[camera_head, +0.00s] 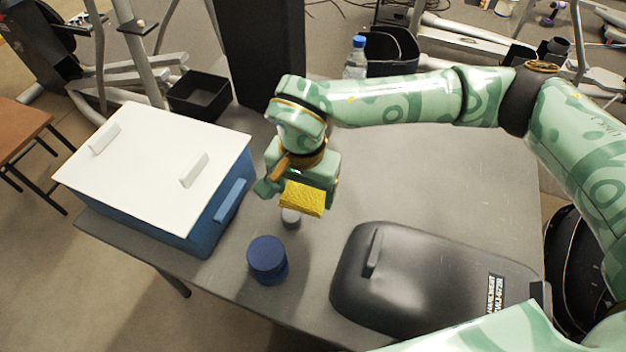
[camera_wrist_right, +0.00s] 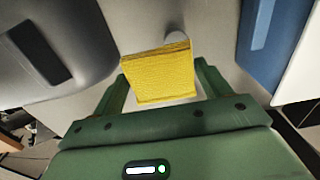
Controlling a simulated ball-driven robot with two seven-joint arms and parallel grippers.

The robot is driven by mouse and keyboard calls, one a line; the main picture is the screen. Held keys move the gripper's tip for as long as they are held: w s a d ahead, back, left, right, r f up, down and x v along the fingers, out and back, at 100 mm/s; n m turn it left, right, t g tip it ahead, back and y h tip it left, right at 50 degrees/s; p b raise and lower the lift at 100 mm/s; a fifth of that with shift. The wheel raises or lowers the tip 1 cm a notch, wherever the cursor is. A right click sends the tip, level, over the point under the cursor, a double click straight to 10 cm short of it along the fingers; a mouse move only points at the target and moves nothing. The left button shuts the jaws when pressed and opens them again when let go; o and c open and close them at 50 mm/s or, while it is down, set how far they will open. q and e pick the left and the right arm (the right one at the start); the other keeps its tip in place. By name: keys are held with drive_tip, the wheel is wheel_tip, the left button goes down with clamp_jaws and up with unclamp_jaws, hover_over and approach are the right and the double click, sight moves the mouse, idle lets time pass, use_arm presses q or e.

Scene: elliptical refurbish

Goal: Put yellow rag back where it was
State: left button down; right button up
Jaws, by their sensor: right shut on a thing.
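The yellow rag (camera_head: 303,199) is a folded, textured block held up over the middle of the grey table. My right gripper (camera_head: 296,190) is shut on it. The right wrist view shows the yellow rag (camera_wrist_right: 160,75) between the two green fingers of the right gripper (camera_wrist_right: 163,90). A small grey round object (camera_head: 291,217) stands on the table just below and behind the rag, partly hidden by it. My left gripper is not in view.
A blue box with a white lid (camera_head: 150,160) stands left on the grey table (camera_head: 440,180). A dark blue cylinder (camera_head: 267,260) stands in front. A black lidded case (camera_head: 420,280) lies front right. A black bin (camera_head: 200,95) and a bottle (camera_head: 356,60) are behind.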

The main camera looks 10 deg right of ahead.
drive_tip(key=w+d+f+b, duration=0.1)
drive_tip(key=w+f, duration=0.1)
drive_tip(key=w, duration=0.1)
drive_tip(key=w+d+f+b, duration=0.1)
drive_tip(key=w+f+b, duration=0.1)
drive_tip(key=w+f, duration=0.1)
drive_tip(key=w+d+f+b, duration=0.1)
drive_tip(key=w+f, duration=0.2)
drive_tip(key=shift+w+d, duration=0.1)
drive_tip(key=shift+d, duration=0.3)
drive_tip(key=f+b, duration=0.1)
drive_tip(key=f, duration=0.1)
drive_tip(key=f+b, duration=0.1)
drive_tip(key=f, duration=0.1)
drive_tip(key=shift+w+d, duration=0.2)
drive_tip(key=shift+w, duration=0.2)
drive_tip(key=shift+r, duration=0.2)
drive_tip(key=shift+f, duration=0.15)
drive_tip(key=o, duration=0.9)
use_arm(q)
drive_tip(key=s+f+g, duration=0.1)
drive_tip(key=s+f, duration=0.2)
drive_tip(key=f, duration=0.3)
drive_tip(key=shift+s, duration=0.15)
